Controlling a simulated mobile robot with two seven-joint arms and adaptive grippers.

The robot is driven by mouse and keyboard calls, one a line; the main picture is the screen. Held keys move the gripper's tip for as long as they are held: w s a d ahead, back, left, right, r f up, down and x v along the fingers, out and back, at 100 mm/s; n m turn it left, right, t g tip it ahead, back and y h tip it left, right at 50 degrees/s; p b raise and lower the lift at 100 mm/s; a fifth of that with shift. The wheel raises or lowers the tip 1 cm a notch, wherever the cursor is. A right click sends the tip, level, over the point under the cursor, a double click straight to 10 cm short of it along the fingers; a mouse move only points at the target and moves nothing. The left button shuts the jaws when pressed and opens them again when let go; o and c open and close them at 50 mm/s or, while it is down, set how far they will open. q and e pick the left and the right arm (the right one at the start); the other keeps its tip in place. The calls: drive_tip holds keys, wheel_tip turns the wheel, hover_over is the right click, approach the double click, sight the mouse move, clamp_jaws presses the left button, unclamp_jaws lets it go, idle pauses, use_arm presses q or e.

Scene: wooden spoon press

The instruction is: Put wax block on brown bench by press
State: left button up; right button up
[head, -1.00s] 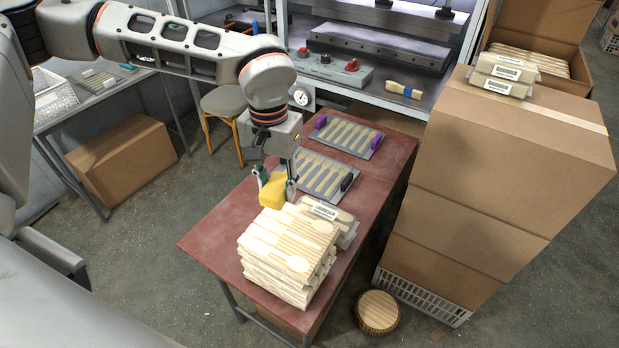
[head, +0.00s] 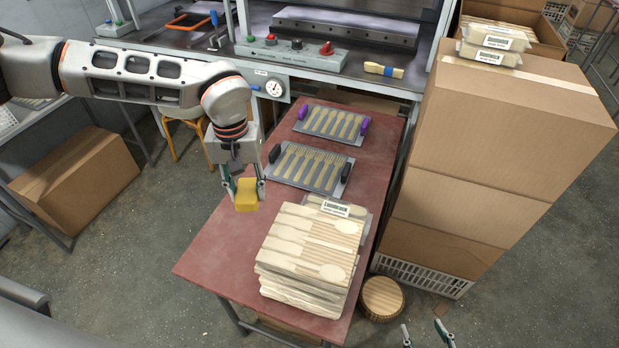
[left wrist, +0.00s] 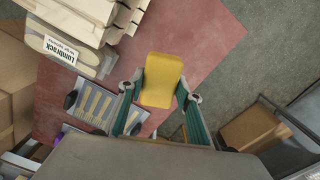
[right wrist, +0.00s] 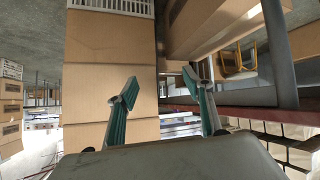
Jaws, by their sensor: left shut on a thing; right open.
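The yellow wax block (head: 246,194) is held between the fingers of my left gripper (head: 243,188), above the left edge of the brown bench (head: 215,262). In the left wrist view the wax block (left wrist: 161,80) sits between both fingertips, with the bench (left wrist: 215,40) below. The press (head: 345,30) stands behind the bench's far end. My right gripper (head: 424,335) shows only its fingertips at the bottom edge of the head view. In the right wrist view it (right wrist: 160,95) is open and empty.
Stacked wooden spoon blanks (head: 310,250) fill the bench's near right part. Two trays of wooden cutlery (head: 308,168) (head: 333,124) lie further back. Tall cardboard boxes (head: 500,150) stand to the right. The bench's left front surface is clear.

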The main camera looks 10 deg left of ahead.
use_arm(q)
drive_tip(key=w+a+f+n+b, duration=0.1)
drive_tip(key=w+f+n+b, duration=0.15)
drive_tip(key=w+n, duration=0.3)
drive_tip(key=w+a+r+n+b, duration=0.3)
drive_tip(key=w+r+n, duration=0.2)
drive_tip(key=r+n, duration=0.3)
drive_tip(key=f+b, duration=0.1)
drive_tip(key=f, duration=0.6)
drive_tip(key=f+b, duration=0.1)
drive_tip(key=f, duration=0.6)
drive_tip(key=shift+s+d+f, duration=0.2)
drive_tip(key=shift+f, duration=0.05)
drive_tip(key=shift+w+f, duration=0.1)
drive_tip(key=shift+f, duration=0.35)
wheel_tip(320, 180, down, 4)
drive_tip(key=shift+b, duration=0.3)
drive_tip(key=shift+f, duration=0.2)
drive_tip(key=shift+r, duration=0.1)
